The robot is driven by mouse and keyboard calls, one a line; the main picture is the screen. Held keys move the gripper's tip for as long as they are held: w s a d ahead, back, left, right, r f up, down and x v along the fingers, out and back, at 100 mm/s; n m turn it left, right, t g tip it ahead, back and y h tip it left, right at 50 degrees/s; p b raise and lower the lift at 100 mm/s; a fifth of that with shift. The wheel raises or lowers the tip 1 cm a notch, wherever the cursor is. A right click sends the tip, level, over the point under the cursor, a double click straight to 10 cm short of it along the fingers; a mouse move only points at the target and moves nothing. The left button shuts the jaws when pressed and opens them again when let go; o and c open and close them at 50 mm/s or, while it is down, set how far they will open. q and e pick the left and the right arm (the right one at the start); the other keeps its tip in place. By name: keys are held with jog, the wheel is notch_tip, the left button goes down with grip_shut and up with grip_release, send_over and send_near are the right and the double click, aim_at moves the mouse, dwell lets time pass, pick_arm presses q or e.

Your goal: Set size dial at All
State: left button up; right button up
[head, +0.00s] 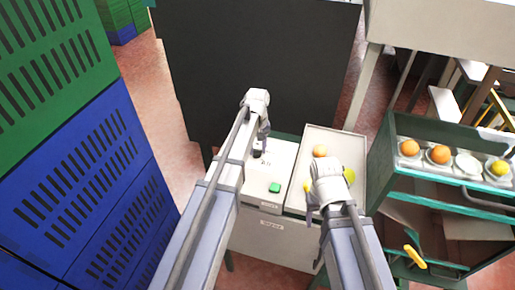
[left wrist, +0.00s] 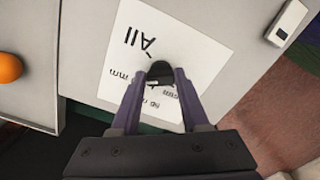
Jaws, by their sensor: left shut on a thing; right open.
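The size dial is a small dark knob (left wrist: 160,72) on a white label sheet (left wrist: 190,50), with "All" printed on the sheet and other size marks partly hidden. My left gripper (left wrist: 160,82) is shut on the knob in the left wrist view. In the head view my left gripper (head: 262,145) reaches down onto the pale panel (head: 285,160), and its fingers hide most of the dial. My right gripper (head: 311,200) is open over the tray right of the panel. Which mark the knob points at I cannot tell.
A green button (head: 275,187) sits on the panel's front part. The shallow tray (head: 318,134) holds an orange (head: 320,151) and a yellow-green fruit (head: 349,175). A green rack (head: 400,180) with fruit in cups stands right. Blue and green crates (head: 75,200) stack at left.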

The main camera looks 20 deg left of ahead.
pick_arm(q)
grip_shut()
jog(key=m, duration=0.5)
jog(key=shift+a+m, duration=0.1)
jog(key=shift+m, duration=0.3)
jog(key=m, duration=0.5)
jog(key=shift+a+m, duration=0.1)
jog(key=shift+m, duration=0.6)
jog(key=o, duration=1.1)
grip_release()
jog(key=shift+o, duration=0.2)
jog(key=shift+r, duration=0.1)
